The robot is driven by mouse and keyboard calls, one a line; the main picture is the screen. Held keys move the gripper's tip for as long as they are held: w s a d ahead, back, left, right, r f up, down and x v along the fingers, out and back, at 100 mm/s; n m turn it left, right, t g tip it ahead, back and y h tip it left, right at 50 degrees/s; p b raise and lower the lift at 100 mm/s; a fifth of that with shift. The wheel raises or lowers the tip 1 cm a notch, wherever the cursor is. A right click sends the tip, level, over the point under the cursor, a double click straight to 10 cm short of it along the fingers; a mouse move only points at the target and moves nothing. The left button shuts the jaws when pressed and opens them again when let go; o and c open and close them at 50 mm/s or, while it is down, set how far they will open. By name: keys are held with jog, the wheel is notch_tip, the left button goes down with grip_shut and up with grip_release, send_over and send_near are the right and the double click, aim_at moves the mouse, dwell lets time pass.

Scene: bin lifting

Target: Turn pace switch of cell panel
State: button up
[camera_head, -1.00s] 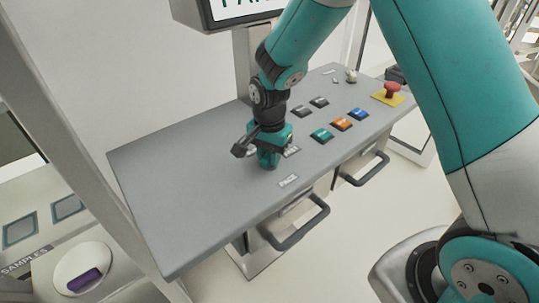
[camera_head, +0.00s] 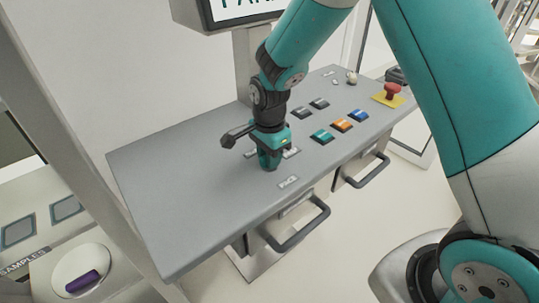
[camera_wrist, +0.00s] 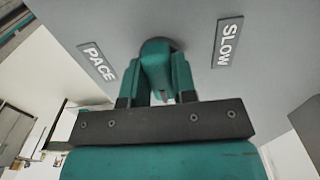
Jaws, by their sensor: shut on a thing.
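My gripper (camera_head: 268,163) points down at the cell panel (camera_head: 195,180), with its fingertips at the panel surface behind the PACE label (camera_head: 289,182). In the wrist view my gripper (camera_wrist: 160,75) is shut on the pace switch, between the PACE label (camera_wrist: 97,61) and the SLOW label (camera_wrist: 228,41).
To the right on the panel are several push buttons, including a green one (camera_head: 322,136) and an orange one (camera_head: 342,125). A red emergency button (camera_head: 392,91) sits at the far right. Handles (camera_head: 300,228) stick out in front. The panel's left part is clear.

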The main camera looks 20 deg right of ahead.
jog(key=shift+d, duration=0.1)
jog(key=o, duration=0.9)
notch_tip(320, 180, up, 18)
jog(key=b, duration=0.2)
jog(key=shift+f+b, duration=0.2)
jog(key=shift+b, duration=0.2)
